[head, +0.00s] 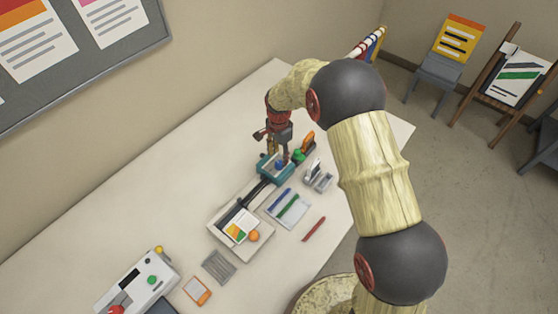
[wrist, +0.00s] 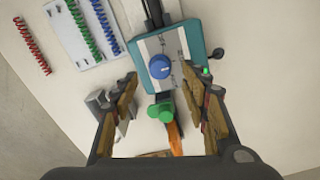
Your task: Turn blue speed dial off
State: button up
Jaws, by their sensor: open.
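The blue speed dial (wrist: 159,66) is a round knob on the light faceplate of a teal unit (wrist: 207,38). A small pointer mark on the dial is too small to read. In the head view the blue dial (head: 280,165) shows on the teal unit (head: 263,168), partly hidden by my gripper (head: 282,152), which is just above it. In the wrist view my gripper (wrist: 160,80) is open, its fingers spread to the left and right below the dial. The dial lies between and slightly beyond the fingertips. I see no contact with it.
A green knob (wrist: 162,112) and an orange handle (wrist: 174,138) sit close to the dial, between the fingers. A grey metal piece (wrist: 103,103) is by the left finger. A tray with coils (wrist: 88,30) and a red coil (head: 314,229) lie nearby.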

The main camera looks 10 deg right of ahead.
aim_at(279, 163)
jog(key=shift+f, duration=2.15)
jog(key=c, duration=1.1)
jog(key=shift+c, duration=0.3)
